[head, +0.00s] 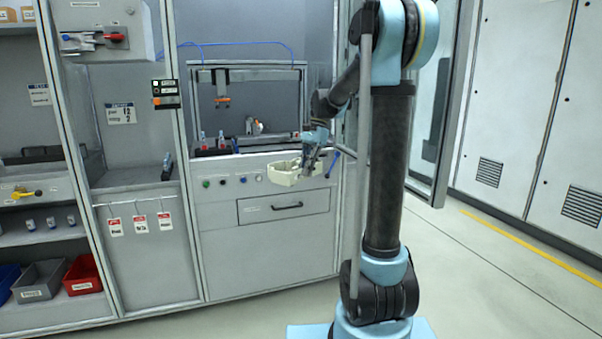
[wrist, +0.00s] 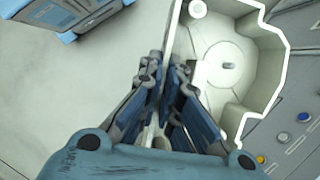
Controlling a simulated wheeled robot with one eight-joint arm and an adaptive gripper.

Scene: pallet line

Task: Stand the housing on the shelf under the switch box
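A cream, open, tray-like housing (head: 288,174) hangs in the air in front of the grey workstation. My gripper (head: 312,160) is at its right end. In the wrist view my gripper (wrist: 163,92) is shut on one thin side wall of the housing (wrist: 225,60), with a finger on each side. The housing's hollow inside shows a small peg. A grey switch box (head: 100,30) with a red and blue handle is at the upper left. A bare grey shelf (head: 128,178) lies below it in the same bay.
Red-and-white tags (head: 140,223) hang below that shelf's front edge. A dark object (head: 167,166) stands at its right end. A box with a yellow handle (head: 22,194), another shelf and coloured bins (head: 83,275) are further left. Open floor lies at right.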

